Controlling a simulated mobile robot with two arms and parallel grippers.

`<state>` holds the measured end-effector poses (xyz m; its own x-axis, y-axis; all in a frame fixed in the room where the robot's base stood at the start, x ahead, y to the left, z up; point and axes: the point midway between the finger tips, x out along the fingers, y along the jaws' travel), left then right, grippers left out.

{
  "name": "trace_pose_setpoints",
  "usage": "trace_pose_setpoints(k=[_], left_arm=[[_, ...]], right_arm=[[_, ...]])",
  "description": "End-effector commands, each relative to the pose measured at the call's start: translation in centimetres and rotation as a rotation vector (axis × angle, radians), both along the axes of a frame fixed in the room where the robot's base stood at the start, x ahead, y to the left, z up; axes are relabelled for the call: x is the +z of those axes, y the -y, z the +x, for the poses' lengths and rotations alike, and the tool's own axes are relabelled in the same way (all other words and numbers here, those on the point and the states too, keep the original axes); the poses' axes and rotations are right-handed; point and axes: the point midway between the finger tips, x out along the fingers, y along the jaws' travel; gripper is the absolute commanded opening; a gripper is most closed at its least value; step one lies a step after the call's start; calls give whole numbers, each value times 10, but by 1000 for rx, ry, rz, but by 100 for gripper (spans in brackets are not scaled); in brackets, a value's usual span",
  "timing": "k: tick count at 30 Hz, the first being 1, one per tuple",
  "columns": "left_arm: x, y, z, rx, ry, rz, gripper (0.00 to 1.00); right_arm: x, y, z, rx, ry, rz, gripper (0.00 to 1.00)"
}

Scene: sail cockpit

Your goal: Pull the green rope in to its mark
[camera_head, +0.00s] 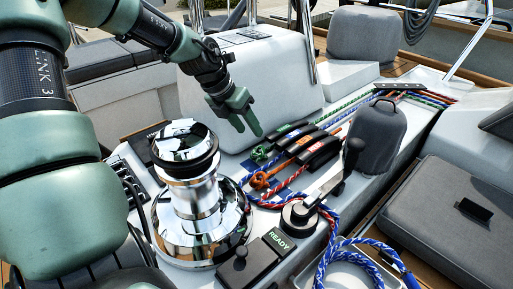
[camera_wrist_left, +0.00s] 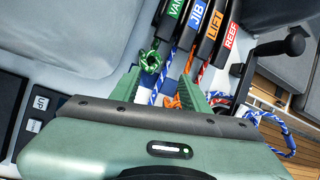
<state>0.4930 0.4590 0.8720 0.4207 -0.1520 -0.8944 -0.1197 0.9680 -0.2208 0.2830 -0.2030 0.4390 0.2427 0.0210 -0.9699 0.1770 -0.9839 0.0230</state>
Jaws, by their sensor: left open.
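The green rope ends in a knot (camera_head: 259,153) on the near side of the rope clutches; the knot also shows in the wrist view (camera_wrist_left: 151,60), just below the green-labelled clutch (camera_wrist_left: 175,10). I cannot make out a mark on the rope. My left gripper (camera_head: 245,127) is open and empty, pointing down, above and a little left of the green knot. In the wrist view its two fingers (camera_wrist_left: 160,88) reach toward the ropes, with the green knot just past the left finger. My right gripper is not in view.
A chrome winch (camera_head: 200,215) stands left of the ropes. An orange knot (camera_head: 260,180), red and blue ropes, and a black-handled lever (camera_head: 330,190) are close by. A tray (camera_head: 345,258) holds coiled blue rope.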

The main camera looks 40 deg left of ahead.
Motion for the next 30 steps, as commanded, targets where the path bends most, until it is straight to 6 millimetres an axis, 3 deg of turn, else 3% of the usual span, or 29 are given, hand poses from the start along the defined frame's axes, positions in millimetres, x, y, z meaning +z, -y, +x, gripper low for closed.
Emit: trace_pose_setpoints(k=[1,3,11,22,30], left_arm=[[-24,-2,0,-4,-4,12,46],[-32,-3,-1,-10,-10,21,46],[-46,-2,2,-16,-20,32,46],[-97,5,24,-16,-20,31,46],[-107,7,30,-15,-17,31,46]], right_arm=[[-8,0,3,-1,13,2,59],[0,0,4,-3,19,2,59],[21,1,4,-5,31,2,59],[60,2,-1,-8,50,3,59],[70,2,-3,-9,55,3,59]])
